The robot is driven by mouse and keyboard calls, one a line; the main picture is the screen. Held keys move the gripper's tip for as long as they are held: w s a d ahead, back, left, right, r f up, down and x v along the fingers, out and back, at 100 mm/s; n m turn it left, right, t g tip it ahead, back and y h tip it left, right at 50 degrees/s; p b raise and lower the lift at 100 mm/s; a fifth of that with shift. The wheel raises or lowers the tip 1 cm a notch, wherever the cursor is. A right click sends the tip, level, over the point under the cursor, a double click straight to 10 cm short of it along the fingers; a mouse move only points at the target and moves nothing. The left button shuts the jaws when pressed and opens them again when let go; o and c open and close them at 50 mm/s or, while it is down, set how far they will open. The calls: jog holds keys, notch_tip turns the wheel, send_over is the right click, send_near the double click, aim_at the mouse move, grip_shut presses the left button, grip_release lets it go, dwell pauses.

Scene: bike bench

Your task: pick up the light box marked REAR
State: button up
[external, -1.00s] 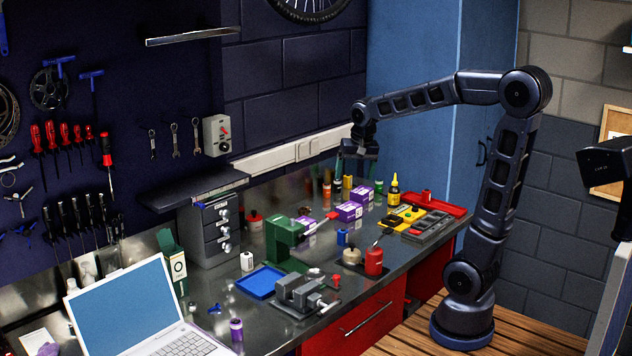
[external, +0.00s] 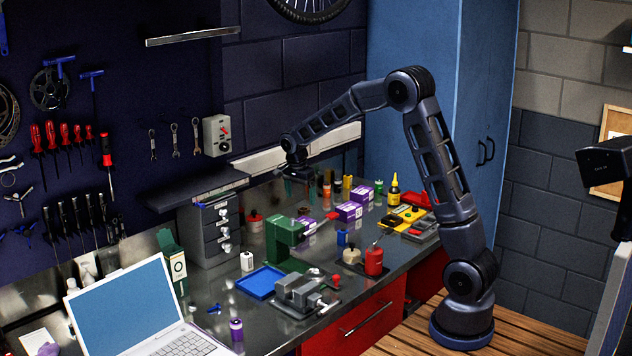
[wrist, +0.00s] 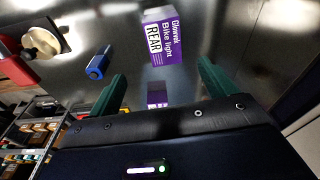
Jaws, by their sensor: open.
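The light box marked REAR (wrist: 163,40), purple and white, shows in the wrist view near the top middle, ahead of my fingers and apart from them. A second purple box (wrist: 157,95) shows between the fingers, partly cut off by my gripper body. My gripper (wrist: 163,82) has its green fingers spread wide with nothing held. In the external view my gripper (external: 297,182) hangs above the back of the bench. Purple boxes (external: 349,211) sit on the bench to its right; I cannot tell there which is marked REAR.
A blue item (wrist: 97,67) lies left of the boxes in the wrist view. A green stand (external: 284,236), a red can (external: 374,261) and a vise (external: 303,293) stand on the bench. Several bottles line the back. Bare metal surrounds the REAR box.

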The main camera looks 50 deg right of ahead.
jog(key=shift+m, duration=0.3)
jog(key=shift+w+d+f, duration=0.2)
jog(key=shift+d+f, duration=0.05)
jog(key=shift+f, duration=1.8)
jog(key=shift+w+d+f, duration=0.15)
jog(key=shift+d+f, duration=0.15)
jog(key=shift+f, duration=1.8)
jog(key=shift+w+d+f, duration=0.2)
jog(key=shift+d+f, duration=0.05)
jog(key=shift+f, duration=1.8)
jog(key=shift+f, duration=0.2)
jog(key=shift+c, duration=0.2)
jog(key=c, duration=1.1)
